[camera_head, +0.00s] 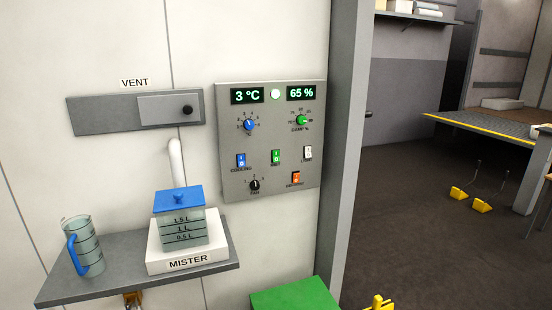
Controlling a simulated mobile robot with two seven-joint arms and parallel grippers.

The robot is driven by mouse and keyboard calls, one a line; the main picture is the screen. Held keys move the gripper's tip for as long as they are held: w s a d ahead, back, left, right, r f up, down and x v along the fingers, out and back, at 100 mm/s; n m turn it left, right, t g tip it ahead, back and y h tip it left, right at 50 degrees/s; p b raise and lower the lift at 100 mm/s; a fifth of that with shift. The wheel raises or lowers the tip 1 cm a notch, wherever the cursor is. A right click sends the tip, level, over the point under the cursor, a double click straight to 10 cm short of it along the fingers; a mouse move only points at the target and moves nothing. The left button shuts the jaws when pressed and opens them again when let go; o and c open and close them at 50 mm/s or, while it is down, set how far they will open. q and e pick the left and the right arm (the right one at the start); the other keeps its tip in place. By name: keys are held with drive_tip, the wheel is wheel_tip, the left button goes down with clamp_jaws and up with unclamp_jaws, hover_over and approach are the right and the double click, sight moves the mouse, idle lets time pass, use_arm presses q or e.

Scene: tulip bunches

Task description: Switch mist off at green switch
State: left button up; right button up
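The green switch (276,156) is a small rocker in the middle of the grey control panel (232,184) on the wall. The small label under it seems to read MIST. Which side of the rocker is pressed is too small to tell. The mister (188,259) is a white base on the wall shelf, carrying a clear tank (180,228) with a blue lid and litre marks. A white pipe (176,160) rises behind the tank. No visible part is clearly one of my grippers, and nothing covers the green switch.
The panel also has a blue cooling switch (241,160), a white switch (308,153), an orange switch (296,178), knobs and displays reading 3 °C and 65 %. A jug (88,250) stands on the shelf (75,289). A green box top (295,297) lies below the panel.

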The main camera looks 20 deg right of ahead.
clamp_jaws()
idle(1.4)
